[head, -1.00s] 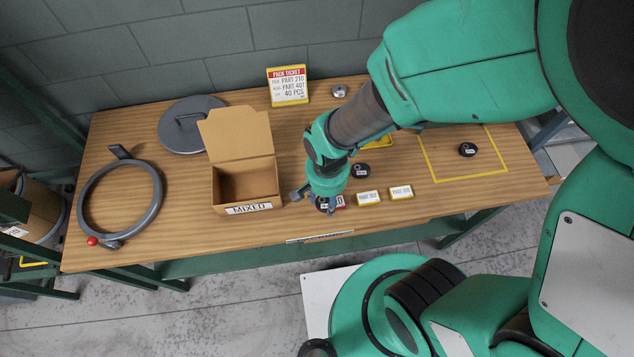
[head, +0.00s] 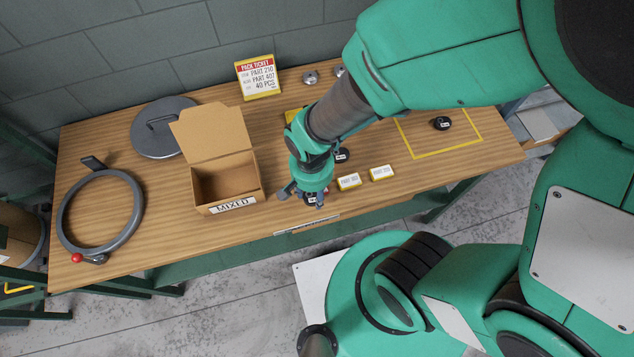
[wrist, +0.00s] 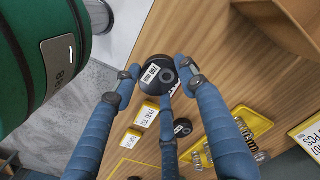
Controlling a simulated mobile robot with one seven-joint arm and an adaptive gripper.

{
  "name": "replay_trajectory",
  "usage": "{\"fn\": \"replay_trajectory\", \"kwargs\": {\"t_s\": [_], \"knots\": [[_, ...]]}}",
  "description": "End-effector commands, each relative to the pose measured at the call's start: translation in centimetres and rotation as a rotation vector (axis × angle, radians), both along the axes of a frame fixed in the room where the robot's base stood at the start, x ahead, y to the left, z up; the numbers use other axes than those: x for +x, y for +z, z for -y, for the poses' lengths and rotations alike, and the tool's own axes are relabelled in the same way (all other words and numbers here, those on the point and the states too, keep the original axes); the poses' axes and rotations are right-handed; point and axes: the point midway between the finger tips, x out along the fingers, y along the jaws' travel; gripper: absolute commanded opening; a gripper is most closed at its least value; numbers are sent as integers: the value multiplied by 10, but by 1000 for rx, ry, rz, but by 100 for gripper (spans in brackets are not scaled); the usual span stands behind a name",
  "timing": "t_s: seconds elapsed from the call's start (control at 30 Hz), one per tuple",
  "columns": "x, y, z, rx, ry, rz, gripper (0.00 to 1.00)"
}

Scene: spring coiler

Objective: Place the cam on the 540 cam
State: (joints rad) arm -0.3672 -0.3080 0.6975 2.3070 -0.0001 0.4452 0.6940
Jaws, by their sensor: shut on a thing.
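My gripper (head: 311,194) is at the front of the wooden table, right of the cardboard box. In the wrist view its blue fingers (wrist: 160,78) are closed around a round black cam (wrist: 153,88) with a white label too small to read surely. That cam shows partly below the fingers in the head view (head: 310,199); whether it touches the table I cannot tell. A third black cam (head: 442,123) lies inside a yellow outlined square. I cannot read 540 on any cam.
The open box marked MIXED (head: 225,184) stands left of my gripper. Two small label cards (head: 348,181) (head: 382,173) stand to its right. A grey ring (head: 68,228) and grey lid (head: 157,140) are farther left. A pack ticket (head: 258,78) stands behind.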

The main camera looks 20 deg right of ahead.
Motion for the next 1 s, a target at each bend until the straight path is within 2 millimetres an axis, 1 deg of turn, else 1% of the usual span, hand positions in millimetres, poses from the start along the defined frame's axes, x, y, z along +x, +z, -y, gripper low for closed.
{"fn": "replay_trajectory", "kwargs": {"t_s": [0.17,0.37,0.63,0.8,1.0], "knots": [[0,2,6,0,3,0,5],[-1,6,25,0,15,1,5],[-7,15,65,-1,46,2,5],[-15,20,90,-2,70,2,5],[-23,23,111,-2,92,0,5]]}}
